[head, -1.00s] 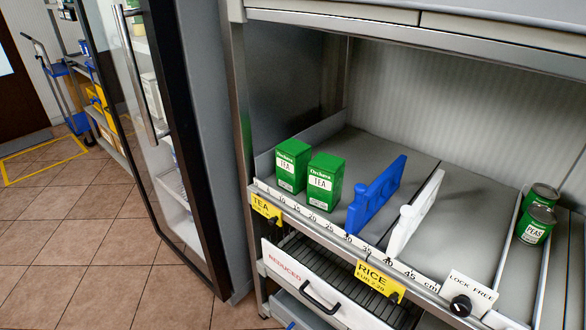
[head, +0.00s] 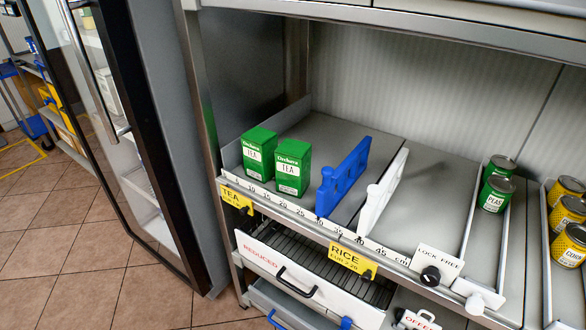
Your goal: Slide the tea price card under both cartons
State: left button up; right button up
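The yellow tea price card (head: 236,200) hangs on the shelf's front rail at the left end, below the left carton and left of the right one. Two green tea cartons stand upright side by side on the shelf: the left carton (head: 259,152) and the right carton (head: 292,167). A ruler strip (head: 272,197) with centimetre marks runs along the shelf edge above the card. A dark clip or knob shows at the card's lower right corner. Neither of my grippers is in view.
A blue divider (head: 343,178) and a white divider (head: 382,190) stand right of the cartons. The yellow rice card (head: 352,262) hangs farther right on the rail. A black knob (head: 430,275) sits by a "LOCK FREE" label. Cans of peas (head: 495,195) and yellow cans stand at right. A "REDUCED" drawer (head: 310,280) is below.

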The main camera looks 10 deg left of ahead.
aim_at(236, 199)
jog(key=z, duration=0.1)
jog(key=k, duration=0.95)
jog(key=u, duration=0.7)
jog(key=i, duration=1.15)
jog(key=z, duration=0.6)
